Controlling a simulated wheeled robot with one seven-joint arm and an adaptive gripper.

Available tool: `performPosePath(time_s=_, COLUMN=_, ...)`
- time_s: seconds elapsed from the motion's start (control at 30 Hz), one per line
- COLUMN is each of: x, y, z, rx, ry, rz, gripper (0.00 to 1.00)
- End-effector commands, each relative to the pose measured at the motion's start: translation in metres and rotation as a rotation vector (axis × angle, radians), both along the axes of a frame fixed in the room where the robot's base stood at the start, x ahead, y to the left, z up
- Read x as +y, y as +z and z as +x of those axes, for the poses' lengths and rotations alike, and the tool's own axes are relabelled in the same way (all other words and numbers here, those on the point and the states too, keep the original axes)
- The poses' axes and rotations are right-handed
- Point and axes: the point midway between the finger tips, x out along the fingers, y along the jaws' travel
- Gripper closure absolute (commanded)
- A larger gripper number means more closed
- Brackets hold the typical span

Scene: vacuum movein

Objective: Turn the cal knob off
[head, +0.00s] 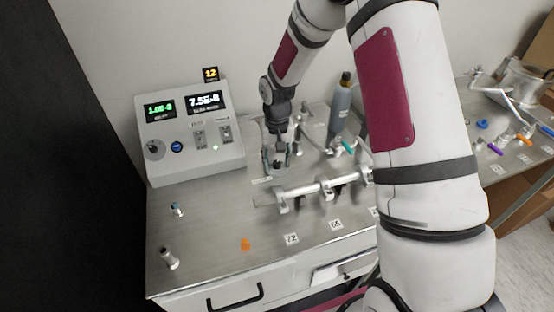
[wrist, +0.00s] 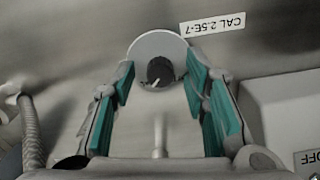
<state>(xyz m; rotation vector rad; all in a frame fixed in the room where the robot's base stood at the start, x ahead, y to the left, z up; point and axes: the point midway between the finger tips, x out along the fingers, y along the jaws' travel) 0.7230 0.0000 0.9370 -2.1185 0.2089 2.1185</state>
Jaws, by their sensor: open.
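The cal knob (wrist: 160,72) is a small black knob on a round silver disc, seen in the wrist view beside a label reading "CAL 2.5E-7" (wrist: 212,24). My gripper (wrist: 158,88) is open, with its teal pads on either side of the knob and apart from it. In the head view my gripper (head: 276,160) points down at the steel bench top, just right of the grey control box. The knob itself is hidden there behind the gripper.
The grey control box (head: 192,165) with two lit displays stands left of my gripper. A metal tube assembly (head: 320,187) lies to the front right, and a grey bottle (head: 341,105) stands behind. An orange piece (head: 245,244) lies on the bench (head: 205,230), whose front left is mostly clear.

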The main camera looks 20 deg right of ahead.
Motion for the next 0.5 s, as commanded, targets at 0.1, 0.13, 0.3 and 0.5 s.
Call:
performPosePath(time_s=0.1, x=0.0001, y=0.0003, z=0.0001, rx=0.000, ry=0.000, rz=0.000, gripper=0.61)
performPosePath(time_s=0.13, x=0.0001, y=0.0003, z=0.0001, rx=0.000, ry=0.000, rz=0.000, gripper=0.68)
performPosePath(time_s=0.3, x=0.0001, y=0.0004, z=0.0001, rx=0.000, ry=0.000, rz=0.000, gripper=1.00)
performPosePath(time_s=0.5, x=0.0002, y=0.0005, z=0.0001, rx=0.000, ry=0.004, rz=0.000, gripper=1.00)
